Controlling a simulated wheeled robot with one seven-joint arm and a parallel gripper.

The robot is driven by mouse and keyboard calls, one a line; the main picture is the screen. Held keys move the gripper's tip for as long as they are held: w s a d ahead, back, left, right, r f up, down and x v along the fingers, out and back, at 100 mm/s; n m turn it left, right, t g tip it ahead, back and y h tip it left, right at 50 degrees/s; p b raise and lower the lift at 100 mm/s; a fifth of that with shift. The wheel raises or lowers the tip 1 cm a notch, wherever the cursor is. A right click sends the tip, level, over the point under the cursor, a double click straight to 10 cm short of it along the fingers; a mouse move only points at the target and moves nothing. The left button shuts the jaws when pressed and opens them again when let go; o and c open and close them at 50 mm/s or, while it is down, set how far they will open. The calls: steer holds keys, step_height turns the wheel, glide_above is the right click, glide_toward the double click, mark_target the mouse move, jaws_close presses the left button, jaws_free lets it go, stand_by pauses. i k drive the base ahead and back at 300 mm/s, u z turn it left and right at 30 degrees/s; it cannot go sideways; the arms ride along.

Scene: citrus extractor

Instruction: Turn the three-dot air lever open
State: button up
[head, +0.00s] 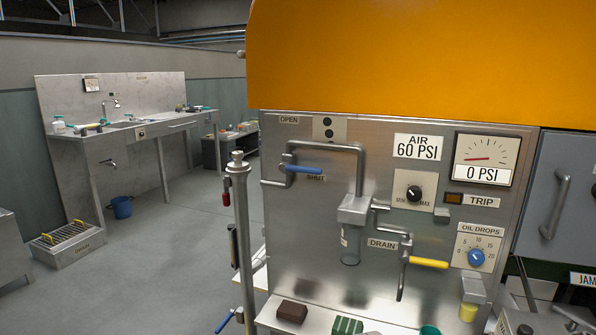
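A blue-handled lever (297,169) sits on the air pipe at the upper left of the steel panel (300,245). Its handle lies roughly level and points right, with its tip just above the SHUT label (315,177). The OPEN label (289,120) is above the lever. A plate (329,128) above the pipe shows two dark dots; I see no third dot. Another blue handle (226,322) is low on the upright post at the bottom left, with no dot plate visible beside it. My gripper is not in view.
The panel also has an AIR 60 PSI sign (418,147), a gauge reading 0 PSI (486,160), a yellow drain handle (429,262) and a blue oil knob (476,257). A steel post (241,230) stands left of the panel. Open floor (170,265) lies further left.

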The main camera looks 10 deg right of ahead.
mark_target(283, 166)
steer(key=z, duration=0.05)
steer(key=k, duration=0.3)
steer(key=u, duration=1)
steer(key=i, duration=0.85)
steer(key=u, duration=0.2)
